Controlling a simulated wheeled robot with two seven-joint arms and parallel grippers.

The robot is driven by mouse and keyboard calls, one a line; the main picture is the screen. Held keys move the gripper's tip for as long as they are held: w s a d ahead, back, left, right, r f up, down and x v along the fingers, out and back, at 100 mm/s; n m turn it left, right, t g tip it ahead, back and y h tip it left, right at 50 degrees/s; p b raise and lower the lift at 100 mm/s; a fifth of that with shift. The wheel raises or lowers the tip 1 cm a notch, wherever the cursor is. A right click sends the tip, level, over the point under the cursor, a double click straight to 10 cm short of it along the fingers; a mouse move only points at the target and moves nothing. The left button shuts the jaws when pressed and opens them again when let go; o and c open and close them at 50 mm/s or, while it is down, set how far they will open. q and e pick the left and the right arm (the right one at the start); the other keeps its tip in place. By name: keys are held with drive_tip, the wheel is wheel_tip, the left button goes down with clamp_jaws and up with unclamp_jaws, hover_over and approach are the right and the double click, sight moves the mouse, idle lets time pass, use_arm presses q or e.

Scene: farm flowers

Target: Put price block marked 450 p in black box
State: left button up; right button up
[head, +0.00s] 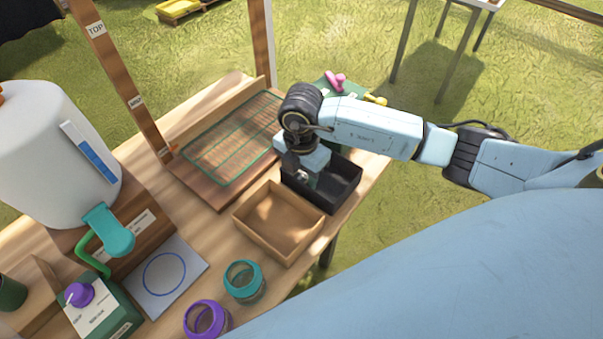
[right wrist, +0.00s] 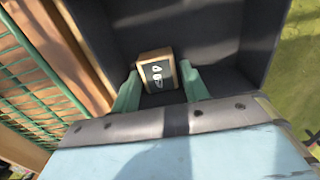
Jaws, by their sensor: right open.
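The black box (head: 346,184) stands on the wooden table beside the brown box. My right gripper (head: 304,178) points down into the black box. In the right wrist view its green fingers (right wrist: 160,85) are open on either side of a small wooden price block (right wrist: 158,70). The block has a dark face with white marks, which I cannot read surely as 450 p. It is inside the black box (right wrist: 190,30), near the wall; I cannot tell whether it touches the fingers. My left gripper is not in view.
An open, empty brown box (head: 280,222) adjoins the black box. A wooden board with a green grid (head: 235,138) lies behind. A teal jar (head: 244,281) and a purple jar (head: 207,318) stand at the front. A white dispenser (head: 55,150) is at left.

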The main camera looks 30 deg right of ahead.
sight(302, 177)
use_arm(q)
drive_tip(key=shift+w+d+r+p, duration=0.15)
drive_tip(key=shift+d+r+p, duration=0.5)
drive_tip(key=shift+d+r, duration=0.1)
use_arm(e)
wheel_tip(302, 177, up, 12)
drive_tip(key=shift+f, duration=0.1)
